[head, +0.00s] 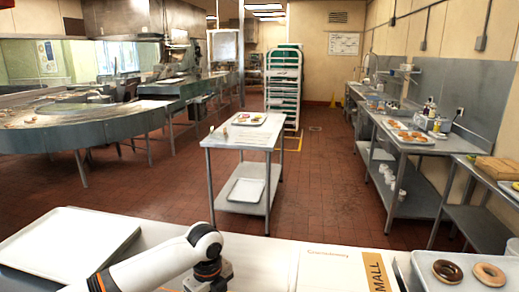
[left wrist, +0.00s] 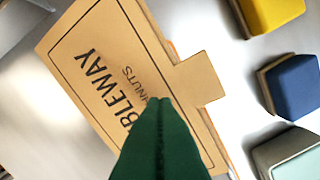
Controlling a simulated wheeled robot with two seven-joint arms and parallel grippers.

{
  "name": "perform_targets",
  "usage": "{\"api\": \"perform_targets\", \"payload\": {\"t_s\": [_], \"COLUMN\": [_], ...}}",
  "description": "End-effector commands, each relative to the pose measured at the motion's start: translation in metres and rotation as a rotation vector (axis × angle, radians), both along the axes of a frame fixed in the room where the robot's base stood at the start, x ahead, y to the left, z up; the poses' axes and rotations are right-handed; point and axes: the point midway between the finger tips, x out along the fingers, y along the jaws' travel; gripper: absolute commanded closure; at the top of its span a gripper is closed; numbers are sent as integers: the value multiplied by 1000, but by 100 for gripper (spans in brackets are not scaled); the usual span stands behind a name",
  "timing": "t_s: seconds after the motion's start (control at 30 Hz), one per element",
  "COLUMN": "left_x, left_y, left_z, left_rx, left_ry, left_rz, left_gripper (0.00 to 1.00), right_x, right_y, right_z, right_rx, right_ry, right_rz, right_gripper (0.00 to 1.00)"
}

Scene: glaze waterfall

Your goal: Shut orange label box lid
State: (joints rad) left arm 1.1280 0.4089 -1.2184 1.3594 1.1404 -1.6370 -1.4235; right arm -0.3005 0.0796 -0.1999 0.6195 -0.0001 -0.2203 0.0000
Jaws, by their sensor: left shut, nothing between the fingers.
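A white box (head: 335,272) with an orange label strip (head: 378,270) reading "MALL" stands at the bottom edge of the head view, cut off below. From this view I cannot tell how its lid stands. In the left wrist view a tan-orange printed panel (left wrist: 98,50) with a projecting tab (left wrist: 200,78) lies tilted across the picture. I cannot tell for certain whether it is part of that box. My left gripper (left wrist: 160,100) is shut and empty, its green fingers in front of the panel; contact is unclear. My left arm (head: 165,262) is left of the box. My right gripper is not visible.
An empty white tray (head: 68,243) lies on the counter at left. A tray (head: 425,258) with donuts stands right of the box. Yellow (left wrist: 270,14), blue (left wrist: 292,82) and grey-green (left wrist: 290,155) blocks line the right of the wrist view. A steel cart (head: 243,137) stands beyond.

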Motion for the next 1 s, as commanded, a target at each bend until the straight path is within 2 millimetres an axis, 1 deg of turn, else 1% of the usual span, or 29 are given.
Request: {"api": "perform_targets", "payload": {"t_s": [0.37,0.9,1.0], "left_x": [0,0,0], "left_y": [0,0,0], "left_z": [-1,-17,-16], "left_rx": [0,-1,-1], "left_ry": [0,1,1], "left_rz": [0,0,0], "left_gripper": [100,100,100], "right_x": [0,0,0], "right_y": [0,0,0], "right_z": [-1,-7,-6], "right_rx": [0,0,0], "right_ry": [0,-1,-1], "right_rz": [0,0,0], "right_gripper": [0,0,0]}}
